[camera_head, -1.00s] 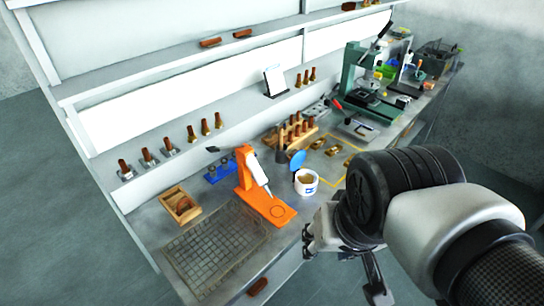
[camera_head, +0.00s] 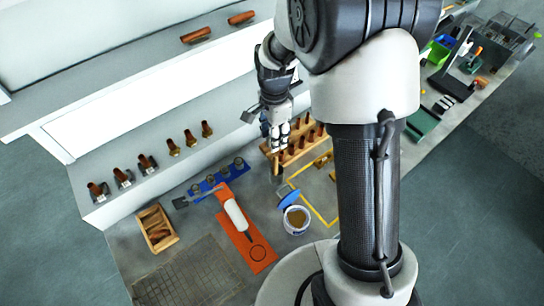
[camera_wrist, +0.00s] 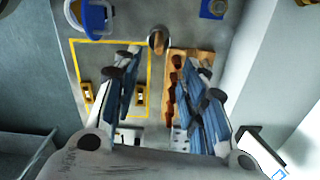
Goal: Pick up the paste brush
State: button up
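The paste brush (camera_wrist: 158,42) appears to be the upright wooden-handled piece seen nearly end-on in the wrist view, top centre. In the head view its handle (camera_head: 277,165) is partly hidden below my gripper (camera_head: 279,138). In the wrist view my gripper (camera_wrist: 158,60) is open, with its two blue-padded fingers spread left and right. The brush lies in line with the gap between them, and nothing is held. I cannot tell how far below the fingertips the handle top is.
A wooden rack (camera_wrist: 205,56) with several brown-handled pieces stands close beside the right finger. Yellow tape (camera_wrist: 110,41) marks a bench area holding brass parts. An orange stand (camera_head: 262,262), a blue holder (camera_head: 196,190) and a wooden box (camera_head: 147,215) stand farther left.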

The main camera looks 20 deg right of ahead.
aim_at(275, 163)
jog(key=f, duration=1.5)
jog(key=shift+w+d+f+b, duration=0.15)
jog(key=shift+d+b, duration=0.15)
jog(key=shift+b, duration=0.05)
jog(key=shift+c, duration=0.6)
grip_shut()
